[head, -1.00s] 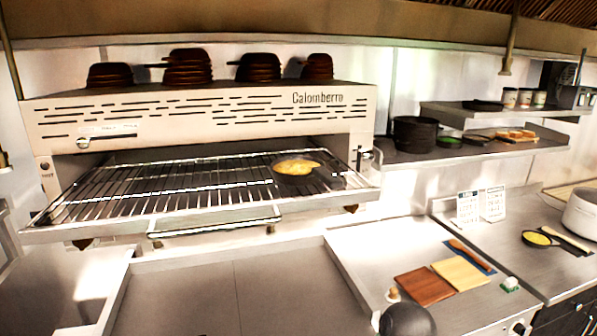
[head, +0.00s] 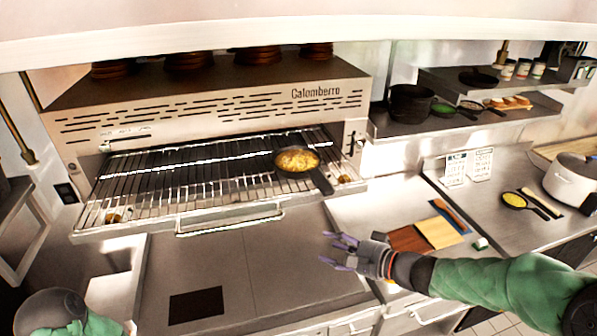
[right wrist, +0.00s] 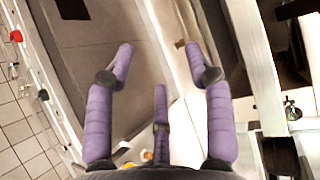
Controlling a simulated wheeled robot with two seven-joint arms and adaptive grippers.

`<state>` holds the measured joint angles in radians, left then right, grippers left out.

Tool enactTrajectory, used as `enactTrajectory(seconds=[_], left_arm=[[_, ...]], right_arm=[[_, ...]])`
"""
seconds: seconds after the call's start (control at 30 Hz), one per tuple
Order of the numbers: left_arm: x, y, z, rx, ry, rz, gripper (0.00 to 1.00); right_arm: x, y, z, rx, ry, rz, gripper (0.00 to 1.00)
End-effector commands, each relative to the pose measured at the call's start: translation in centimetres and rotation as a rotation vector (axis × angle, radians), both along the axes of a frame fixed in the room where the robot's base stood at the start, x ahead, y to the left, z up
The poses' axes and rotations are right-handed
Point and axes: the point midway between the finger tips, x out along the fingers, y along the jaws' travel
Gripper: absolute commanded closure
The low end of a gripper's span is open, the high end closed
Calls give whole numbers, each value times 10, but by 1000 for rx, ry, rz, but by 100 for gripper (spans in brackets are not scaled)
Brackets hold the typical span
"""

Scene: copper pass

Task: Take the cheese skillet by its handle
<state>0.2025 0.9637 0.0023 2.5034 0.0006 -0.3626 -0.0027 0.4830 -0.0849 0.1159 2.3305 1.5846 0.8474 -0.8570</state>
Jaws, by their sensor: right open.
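The cheese skillet (head: 297,160), a small dark pan with browned yellow cheese, sits on the right front part of the wire rack (head: 160,193) of the grill. Its dark handle (head: 322,181) points toward the front right, out over the rack's front edge. My right gripper (head: 341,251) is open and empty, below and in front of the handle, apart from it, above the counter. In the right wrist view its purple fingers (right wrist: 158,62) are spread with nothing between them. The skillet cannot be made out there. My left gripper is not in view.
The grill hood (head: 215,100) overhangs the rack. A second skillet with yellow filling (head: 514,199) and a white pot (head: 572,183) stand on the right counter. Brown and yellow boards (head: 440,232) lie right of my gripper. The counter below the rack (head: 235,260) is mostly clear.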

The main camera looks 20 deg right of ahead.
Motion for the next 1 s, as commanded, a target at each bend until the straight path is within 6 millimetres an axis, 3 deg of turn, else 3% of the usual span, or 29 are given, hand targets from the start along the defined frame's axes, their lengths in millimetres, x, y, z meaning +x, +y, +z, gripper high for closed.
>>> enactTrajectory(seconds=[0.03,0.1,0.23,0.37,0.63,1.0], left_arm=[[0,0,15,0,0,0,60],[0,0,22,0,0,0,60],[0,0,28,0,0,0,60],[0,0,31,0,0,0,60],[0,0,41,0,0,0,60],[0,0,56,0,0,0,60]], right_arm=[[2,-10,43,17,-77,-36,46],[4,-21,81,37,-168,-75,46],[3,-34,123,56,-273,-119,46],[9,-34,135,63,-305,-130,46],[42,-15,135,64,-303,-129,46],[66,0,139,64,-300,-128,46]])
